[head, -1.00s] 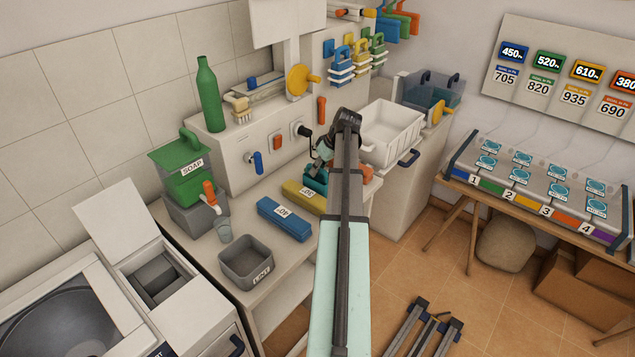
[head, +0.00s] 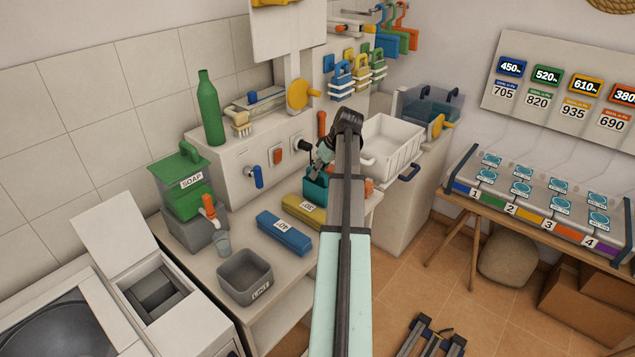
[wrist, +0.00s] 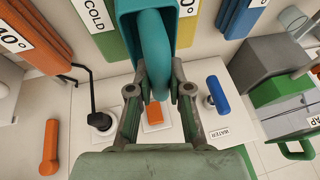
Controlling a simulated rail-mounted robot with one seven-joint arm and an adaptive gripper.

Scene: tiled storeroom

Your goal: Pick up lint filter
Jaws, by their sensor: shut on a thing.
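The lint filter, a teal box-like piece with a curved loop handle (wrist: 155,50), is at my gripper in the wrist view. It also shows as a teal shape (head: 316,188) in the head view, beside the yellow block and partly hidden by my arm. My gripper (wrist: 158,66) is shut on the handle, one finger on each side of it. In the head view my gripper (head: 321,166) reaches down onto the teal piece from above. I cannot tell whether its underside touches the counter.
A blue block (head: 284,233) and a yellow block (head: 302,211) lie beside it. A grey LINT bin (head: 246,278) stands at the counter's front left. The panel behind has knobs, including a blue one (wrist: 218,94). A white basket (head: 392,145) stands to the right.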

